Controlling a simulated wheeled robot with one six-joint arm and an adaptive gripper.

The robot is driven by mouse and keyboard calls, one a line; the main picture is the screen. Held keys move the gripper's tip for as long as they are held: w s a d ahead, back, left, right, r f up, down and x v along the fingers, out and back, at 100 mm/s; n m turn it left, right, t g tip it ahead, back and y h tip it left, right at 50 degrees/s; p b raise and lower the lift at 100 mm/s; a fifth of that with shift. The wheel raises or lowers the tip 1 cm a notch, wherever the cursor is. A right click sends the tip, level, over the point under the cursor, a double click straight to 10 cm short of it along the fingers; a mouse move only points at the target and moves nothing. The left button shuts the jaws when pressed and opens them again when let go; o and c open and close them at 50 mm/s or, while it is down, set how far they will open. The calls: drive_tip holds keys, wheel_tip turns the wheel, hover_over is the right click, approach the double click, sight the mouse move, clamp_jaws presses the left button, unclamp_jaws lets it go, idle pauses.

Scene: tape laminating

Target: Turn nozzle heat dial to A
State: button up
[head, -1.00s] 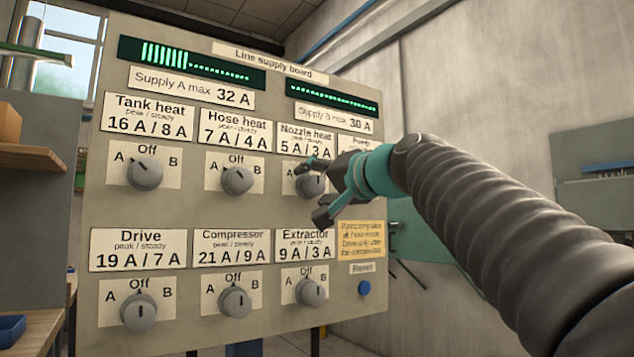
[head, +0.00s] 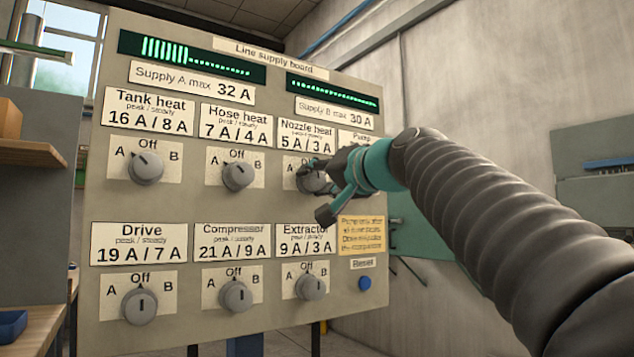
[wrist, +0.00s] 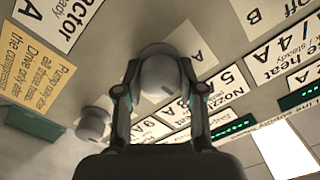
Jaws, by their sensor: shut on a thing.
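The nozzle heat dial (head: 309,184) is a round grey knob under the "Nozzle heat" label, upper row, third from left. My gripper (head: 318,188) reaches it from the right and partly covers it. In the wrist view the fingers stand on both sides of the dial (wrist: 162,78) and are shut on it. The plate's letter A (wrist: 197,57) shows right of the dial there. The dial's pointer direction is hard to read in the head view. The tank heat dial (head: 146,168) has its mark turned toward A.
The hose heat dial (head: 238,175) is close on the left and the extractor dial (head: 311,286) is below. A blue reset button (head: 365,284) sits at lower right. The supply A display (head: 190,60) shows tall bars at left, then low ones.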

drive_tip(key=n+b, duration=0.1)
drive_tip(key=n, duration=0.2)
drive_tip(key=shift+n+b, duration=0.35)
drive_tip(key=shift+n, duration=0.05)
drive_tip(key=shift+n+b, duration=0.55)
drive_tip(key=shift+n, duration=1.35)
drive_tip(key=shift+s+r, duration=0.1)
drive_tip(key=o, duration=1.1)
drive_tip(key=shift+o, duration=0.2)
drive_tip(key=v, duration=1.2)
drive_tip(key=shift+a, duration=0.2)
